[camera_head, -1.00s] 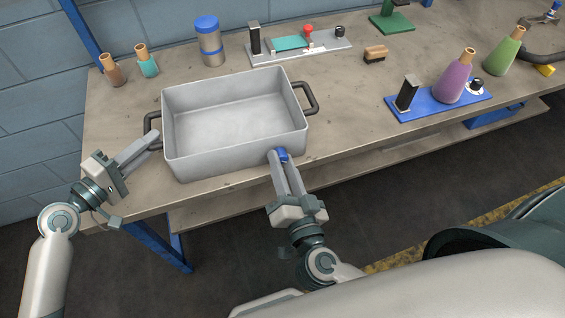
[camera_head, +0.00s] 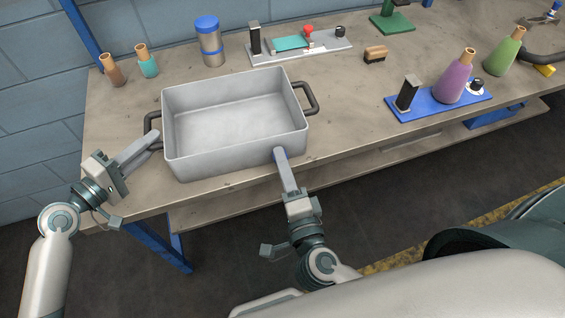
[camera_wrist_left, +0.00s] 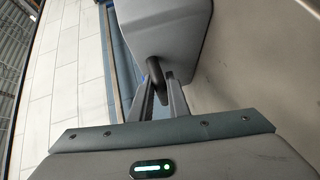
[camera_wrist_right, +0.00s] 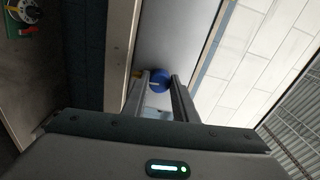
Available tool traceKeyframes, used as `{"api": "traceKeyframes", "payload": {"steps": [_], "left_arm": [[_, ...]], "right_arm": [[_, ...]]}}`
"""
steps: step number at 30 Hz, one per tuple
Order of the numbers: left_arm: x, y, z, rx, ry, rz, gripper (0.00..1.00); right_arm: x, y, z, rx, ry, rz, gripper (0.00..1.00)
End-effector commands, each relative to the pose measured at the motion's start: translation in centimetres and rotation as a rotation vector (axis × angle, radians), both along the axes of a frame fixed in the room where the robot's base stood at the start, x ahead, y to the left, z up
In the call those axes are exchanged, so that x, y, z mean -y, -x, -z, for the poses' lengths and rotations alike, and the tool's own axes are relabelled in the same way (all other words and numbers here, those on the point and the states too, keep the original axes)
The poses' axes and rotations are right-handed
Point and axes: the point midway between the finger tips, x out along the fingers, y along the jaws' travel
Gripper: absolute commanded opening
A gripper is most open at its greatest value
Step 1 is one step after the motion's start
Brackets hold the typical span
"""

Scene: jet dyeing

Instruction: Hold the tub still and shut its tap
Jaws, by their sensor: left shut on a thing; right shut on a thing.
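The grey tub (camera_head: 235,150) stands on the workbench near its front edge, with a dark handle at each end. My left gripper (camera_head: 154,139) is shut on the tub's left handle (camera_head: 151,124); the left wrist view shows the dark handle (camera_wrist_left: 157,72) between the fingers. My right gripper (camera_head: 279,153) is at the tub's front wall, near the right corner. In the right wrist view its fingers are at the blue tap (camera_wrist_right: 159,80), closed on it. In the head view the fingers mostly hide the tap.
On the workbench (camera_head: 345,105), a blue-lidded jar (camera_head: 211,45) and two small bottles stand behind the tub. A grey tray (camera_head: 300,47) lies at the back. A blue board (camera_head: 430,103) with a purple flask (camera_head: 455,78) is to the right. Bare bench lies right of the tub.

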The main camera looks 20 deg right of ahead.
Motion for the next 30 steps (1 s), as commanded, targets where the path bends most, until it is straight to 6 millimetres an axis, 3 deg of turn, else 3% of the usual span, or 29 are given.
{"api": "traceKeyframes", "payload": {"steps": [9,22,23,24,30], "left_arm": [[0.00,0.02,0.16,-0.001,-0.003,0.001,0.00],[0.01,0.03,0.17,-0.002,-0.002,0.001,0.00],[0.01,0.03,0.17,-0.002,-0.002,0.001,0.00],[0.01,0.03,0.17,-0.002,-0.002,0.001,0.00],[0.01,0.04,0.18,-0.002,-0.002,0.001,0.00]], "right_arm": [[-0.02,0.02,-0.01,0.006,-0.112,-0.001,0.03],[-0.03,0.02,-0.01,0.007,-0.122,-0.001,0.03],[-0.03,0.02,-0.01,0.007,-0.122,-0.001,0.33],[-0.02,0.02,-0.01,0.007,-0.122,-0.001,0.42],[-0.01,0.01,0.00,0.007,-0.121,0.000,0.45]]}}
